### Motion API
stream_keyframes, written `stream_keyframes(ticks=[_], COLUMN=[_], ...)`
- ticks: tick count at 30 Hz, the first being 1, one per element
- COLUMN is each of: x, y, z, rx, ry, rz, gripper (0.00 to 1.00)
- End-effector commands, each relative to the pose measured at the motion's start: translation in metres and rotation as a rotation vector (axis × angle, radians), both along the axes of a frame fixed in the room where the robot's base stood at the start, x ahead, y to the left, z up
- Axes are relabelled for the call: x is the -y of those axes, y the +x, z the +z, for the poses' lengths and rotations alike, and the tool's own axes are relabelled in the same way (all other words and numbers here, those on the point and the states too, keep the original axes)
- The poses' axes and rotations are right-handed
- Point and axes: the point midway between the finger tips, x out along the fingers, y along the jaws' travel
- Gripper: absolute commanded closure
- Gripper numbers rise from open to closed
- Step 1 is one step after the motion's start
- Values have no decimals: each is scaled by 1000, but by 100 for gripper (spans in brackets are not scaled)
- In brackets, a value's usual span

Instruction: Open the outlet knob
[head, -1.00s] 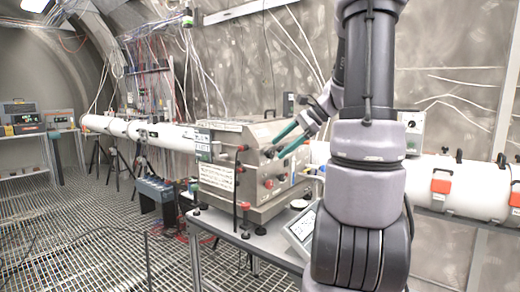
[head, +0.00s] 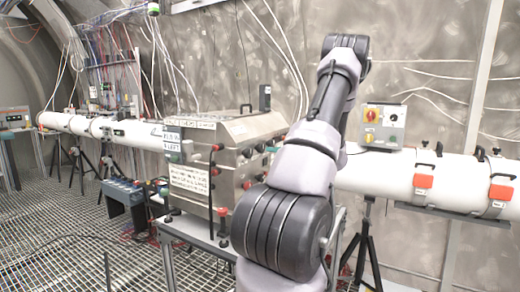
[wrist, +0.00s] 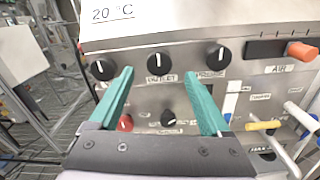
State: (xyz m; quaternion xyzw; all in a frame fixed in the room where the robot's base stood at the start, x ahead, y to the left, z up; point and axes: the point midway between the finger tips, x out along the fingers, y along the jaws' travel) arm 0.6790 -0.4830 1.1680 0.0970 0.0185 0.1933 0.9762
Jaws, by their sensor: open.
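In the wrist view, the steel panel (wrist: 150,95) carries several black knobs with white pointer marks. The middle upper knob (wrist: 161,58) has a small label (wrist: 162,78) under it that seems to end in "LET", but it is too blurred to read surely. Its pointer stands about upright. Another black knob (wrist: 171,118) sits lower, with an unreadable label. My gripper (wrist: 157,72) is open, its two teal fingers spread wide below and to either side of the middle upper knob, nothing between them. Contact cannot be told.
Black knobs flank the middle one at left (wrist: 103,69) and right (wrist: 216,57). A red knob (wrist: 125,123) is near the left finger. Levers with yellow (wrist: 262,125) and orange (wrist: 303,50) handles stick out at right. The steel box (head: 235,150) stands on a table beside a white pipe (head: 455,178).

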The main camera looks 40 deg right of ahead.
Motion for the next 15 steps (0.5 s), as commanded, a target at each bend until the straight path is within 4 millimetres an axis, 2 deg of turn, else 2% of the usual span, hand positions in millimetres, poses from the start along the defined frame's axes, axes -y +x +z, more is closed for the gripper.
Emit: stream_keyframes(ticks=[6,12,15], x=[-18,-26,-27], y=[39,60,64], z=[0,0,0], rx=[0,0,0], ry=[-1,-1,-1], rz=[4,2,2], gripper=[19,19,19])
